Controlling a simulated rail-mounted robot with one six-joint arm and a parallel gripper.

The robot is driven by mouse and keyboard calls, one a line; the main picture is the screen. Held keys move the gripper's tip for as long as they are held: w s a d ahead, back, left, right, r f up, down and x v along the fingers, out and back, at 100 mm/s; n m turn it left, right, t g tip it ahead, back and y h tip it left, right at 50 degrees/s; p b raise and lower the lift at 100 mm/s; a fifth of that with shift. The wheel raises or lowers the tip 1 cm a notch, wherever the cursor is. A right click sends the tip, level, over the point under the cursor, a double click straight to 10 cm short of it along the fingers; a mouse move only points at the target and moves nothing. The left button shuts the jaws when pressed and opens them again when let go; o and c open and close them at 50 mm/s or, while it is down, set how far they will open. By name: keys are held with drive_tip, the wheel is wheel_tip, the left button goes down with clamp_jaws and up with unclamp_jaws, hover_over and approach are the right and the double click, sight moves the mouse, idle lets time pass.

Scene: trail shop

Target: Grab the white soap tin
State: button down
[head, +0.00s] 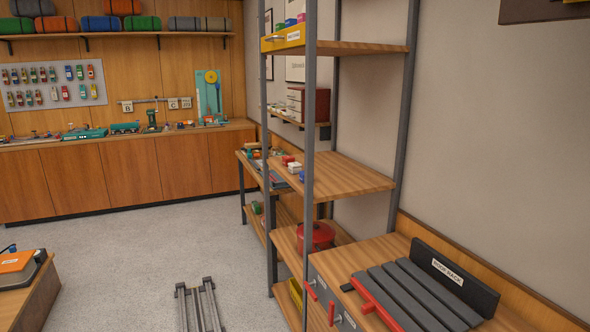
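I cannot clearly make out a white soap tin. Small white items (294,167) sit beside a red item (287,159) at the left part of the middle wooden shelf (345,180). They are too small to tell whether one is a soap tin. My gripper is not in view.
The grey-post shelf rack holds a red pot (316,236) on a lower shelf and a yellow bin (284,40) on top. A slatted black rack (415,295) lies on the bench at right. Open floor (150,250) spreads left; two parallel rails (200,305) run along it.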

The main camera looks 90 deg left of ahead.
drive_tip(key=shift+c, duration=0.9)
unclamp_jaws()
